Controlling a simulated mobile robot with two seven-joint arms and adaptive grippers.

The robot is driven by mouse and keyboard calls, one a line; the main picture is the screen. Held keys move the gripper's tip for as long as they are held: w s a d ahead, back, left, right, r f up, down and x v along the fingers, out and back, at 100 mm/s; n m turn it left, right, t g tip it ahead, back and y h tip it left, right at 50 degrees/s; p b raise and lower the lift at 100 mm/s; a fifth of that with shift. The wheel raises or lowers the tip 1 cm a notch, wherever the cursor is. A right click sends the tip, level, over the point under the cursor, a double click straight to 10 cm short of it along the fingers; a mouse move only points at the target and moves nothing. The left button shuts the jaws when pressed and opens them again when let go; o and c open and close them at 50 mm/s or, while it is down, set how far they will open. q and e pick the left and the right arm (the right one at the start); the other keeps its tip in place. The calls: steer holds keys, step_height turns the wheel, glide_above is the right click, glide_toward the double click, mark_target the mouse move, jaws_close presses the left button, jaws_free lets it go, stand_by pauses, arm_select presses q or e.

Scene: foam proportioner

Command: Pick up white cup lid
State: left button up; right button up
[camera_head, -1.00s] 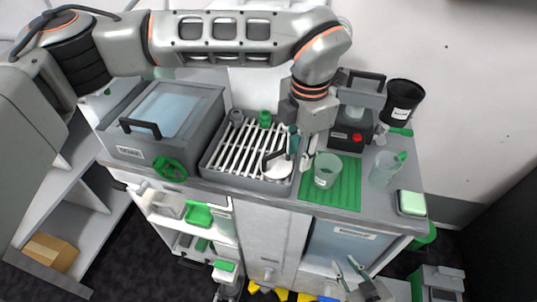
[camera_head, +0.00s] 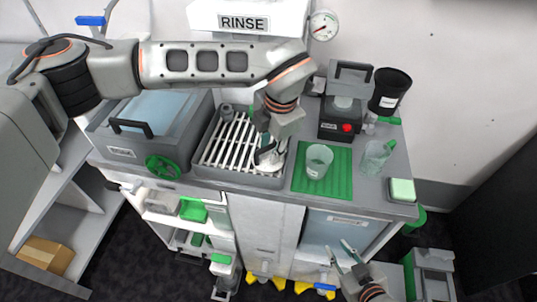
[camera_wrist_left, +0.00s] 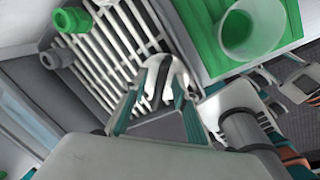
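The white cup lid (camera_head: 271,162) is at the front right corner of the slatted drying rack, partly hidden by my left gripper. In the left wrist view, the lid (camera_wrist_left: 168,72) shows as a pale rounded shape with dark curved strips over it. My left gripper (camera_head: 268,153) points down at the lid from above. In the wrist view its teal-padded fingers (camera_wrist_left: 155,88) are spread, with the lid between and just beyond the tips; I cannot tell if they touch it. My right gripper (camera_head: 348,254) is open and empty, low in front of the cabinet.
The drying rack (camera_head: 215,166) also holds a grey fitting (camera_head: 227,112). To its right, a clear cup (camera_head: 318,161) stands on a green mat (camera_head: 338,182). A clear pitcher (camera_head: 376,156), a red-button device (camera_head: 341,119) and a black cup (camera_head: 389,91) stand further right.

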arm_select(q)
jaws_close()
steer(key=shift+r, duration=0.1)
